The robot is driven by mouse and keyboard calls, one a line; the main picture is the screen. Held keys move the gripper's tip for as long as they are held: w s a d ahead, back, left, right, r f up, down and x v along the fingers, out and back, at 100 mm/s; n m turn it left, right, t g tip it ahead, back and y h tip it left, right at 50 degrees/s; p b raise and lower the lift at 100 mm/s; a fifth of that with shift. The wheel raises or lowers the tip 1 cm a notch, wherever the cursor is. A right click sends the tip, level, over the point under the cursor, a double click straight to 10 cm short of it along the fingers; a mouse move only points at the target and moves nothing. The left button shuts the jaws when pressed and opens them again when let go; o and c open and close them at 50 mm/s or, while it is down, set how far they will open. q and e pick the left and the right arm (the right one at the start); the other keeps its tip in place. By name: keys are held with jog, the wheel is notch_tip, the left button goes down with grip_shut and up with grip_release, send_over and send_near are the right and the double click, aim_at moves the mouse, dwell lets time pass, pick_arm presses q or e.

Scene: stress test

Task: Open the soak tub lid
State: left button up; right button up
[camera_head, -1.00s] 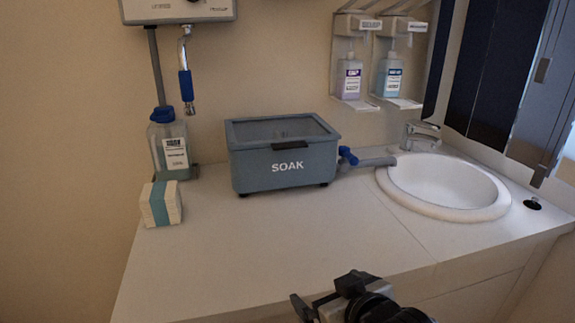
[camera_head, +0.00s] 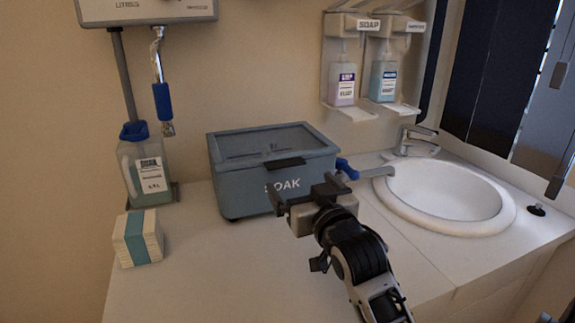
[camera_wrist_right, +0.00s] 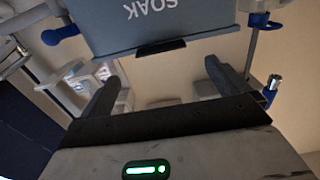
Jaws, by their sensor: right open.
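The soak tub (camera_head: 240,190) is a blue-grey box marked SOAK, standing on the counter against the back wall. Its lid (camera_head: 265,140) has a framed, darker top panel and lies shut. A dark handle (camera_head: 285,163) juts from the lid's front edge; it also shows in the right wrist view (camera_wrist_right: 162,47). My right gripper (camera_head: 307,190) is open and empty, in front of the tub and just below the handle, hiding part of the tub's front right. In the right wrist view its two fingers (camera_wrist_right: 162,85) stand apart, with the handle beyond them. My left gripper is not in view.
A blue-handled valve (camera_head: 346,169) and pipe lie between the tub and the white sink (camera_head: 440,195). A labelled jug (camera_head: 146,170) and a banded stack (camera_head: 138,238) stand at left. Two soap dispensers (camera_head: 342,82) hang above. The counter front left is clear.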

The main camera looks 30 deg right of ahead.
aim_at(288, 166)
jog(key=x, duration=0.8)
jog(key=shift+w, duration=0.35)
